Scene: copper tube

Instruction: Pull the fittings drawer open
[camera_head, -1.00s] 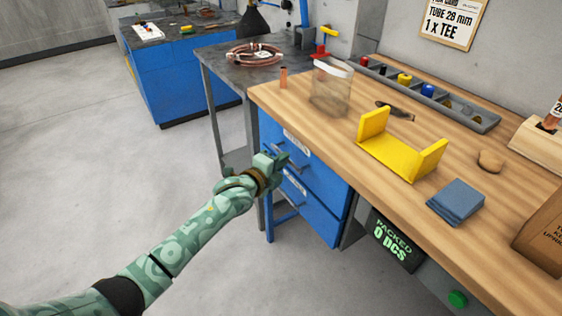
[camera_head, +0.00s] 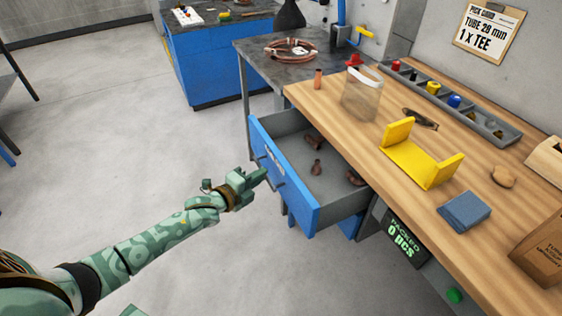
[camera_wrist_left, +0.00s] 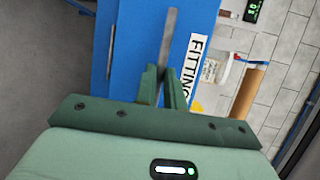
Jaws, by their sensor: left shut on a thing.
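The fittings drawer (camera_head: 307,217) is a blue-fronted grey drawer under the wooden workbench. It stands pulled out, and several copper fittings (camera_head: 316,167) lie inside it. My left gripper (camera_head: 264,176) is at the drawer front, shut on the drawer's metal bar handle. My right gripper is not in view.
A copper coil (camera_head: 291,48) lies on the grey table behind. The floor left of the drawer is clear.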

